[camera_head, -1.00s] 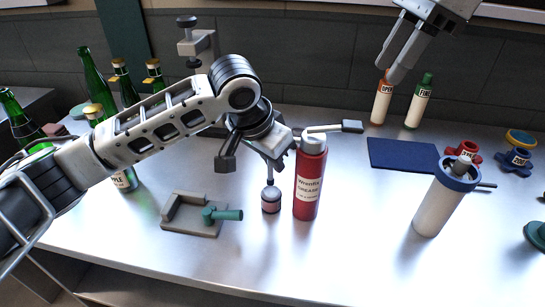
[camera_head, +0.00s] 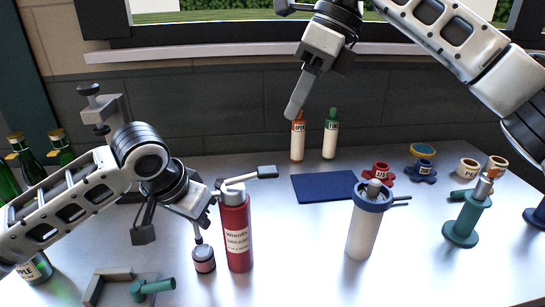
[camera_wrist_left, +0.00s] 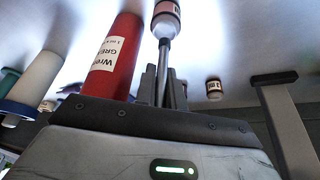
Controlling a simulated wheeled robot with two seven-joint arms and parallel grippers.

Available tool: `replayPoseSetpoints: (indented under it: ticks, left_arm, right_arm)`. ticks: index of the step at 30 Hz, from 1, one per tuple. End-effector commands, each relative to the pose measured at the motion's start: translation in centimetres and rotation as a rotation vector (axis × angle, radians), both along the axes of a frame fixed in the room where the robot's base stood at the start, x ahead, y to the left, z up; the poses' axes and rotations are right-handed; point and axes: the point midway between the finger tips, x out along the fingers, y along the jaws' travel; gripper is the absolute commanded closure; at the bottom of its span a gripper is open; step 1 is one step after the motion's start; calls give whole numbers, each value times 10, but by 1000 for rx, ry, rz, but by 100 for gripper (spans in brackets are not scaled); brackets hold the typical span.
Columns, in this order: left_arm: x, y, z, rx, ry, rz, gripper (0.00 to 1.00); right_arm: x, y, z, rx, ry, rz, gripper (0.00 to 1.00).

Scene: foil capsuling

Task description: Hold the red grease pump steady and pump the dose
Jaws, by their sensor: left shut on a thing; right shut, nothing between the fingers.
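The red grease pump (camera_head: 237,240) stands upright on the table, with a white top and a side lever ending in a grey pad (camera_head: 267,172). It also shows in the left wrist view (camera_wrist_left: 115,60). My left gripper (camera_head: 202,212) is just left of the pump's upper part. In the left wrist view its fingers (camera_wrist_left: 163,88) are shut on the thin stem of a small labelled pot (camera_wrist_left: 166,18). That pot (camera_head: 204,260) is beside the pump's base; I cannot tell whether it touches the table. My right gripper (camera_head: 293,112) is shut and empty, high behind the pump, overlapping the orange bottle in view.
Orange (camera_head: 298,143) and green (camera_head: 330,140) bottles stand at the back by a blue mat (camera_head: 325,186). A white canister (camera_head: 363,235) and a green stand (camera_head: 462,230) are to the right. A grey fixture (camera_head: 105,285) sits front left. Green bottles (camera_head: 60,148) stand far left.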

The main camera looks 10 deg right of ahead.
Motion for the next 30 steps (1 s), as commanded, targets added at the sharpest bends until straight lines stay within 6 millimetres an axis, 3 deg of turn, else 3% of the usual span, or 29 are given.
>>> replayPoseSetpoints:
  ticks: [21, 30]
  left_arm:
    - [1, -1, 2, -3, -4, 0, 100]
    - [1, -1, 2, -3, -4, 0, 100]
  right_arm:
    - [0, -28, 17, 76, 999, -1626, 100]
    - [0, -38, 24, 23, 1402, -2098, 100]
